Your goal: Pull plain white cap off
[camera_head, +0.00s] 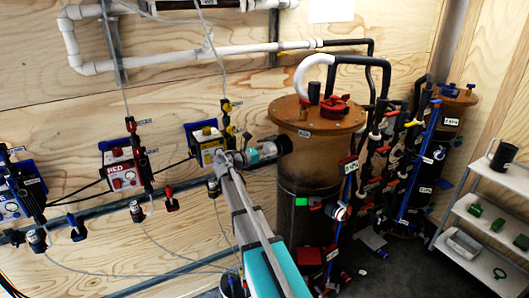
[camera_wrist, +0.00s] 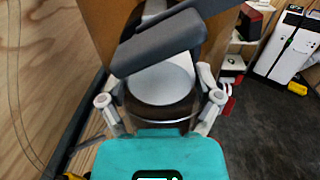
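My gripper (camera_head: 284,146) is beside the upper left side of a brown tank (camera_head: 318,160) in the head view. Dark slab-shaped parts (camera_wrist: 160,45) lie across the front of my gripper in the wrist view, with a pale round face behind them. I cannot tell whether the gripper is open or shut, or whether it holds anything. A white curved piece (camera_head: 311,71) shows on the piping above the tank lid, and a small white round piece (camera_head: 340,212) is low on the tank's right. I cannot tell which is the plain white cap.
A red handle (camera_head: 334,106) and a black cylinder (camera_head: 314,92) stand on the tank lid. Valves and pipes (camera_head: 385,145) crowd the right side. A white shelf (camera_head: 490,215) stands at far right. Labelled boxes (camera_head: 122,172) hang on the plywood wall at left. Some dark floor (camera_wrist: 265,125) is clear.

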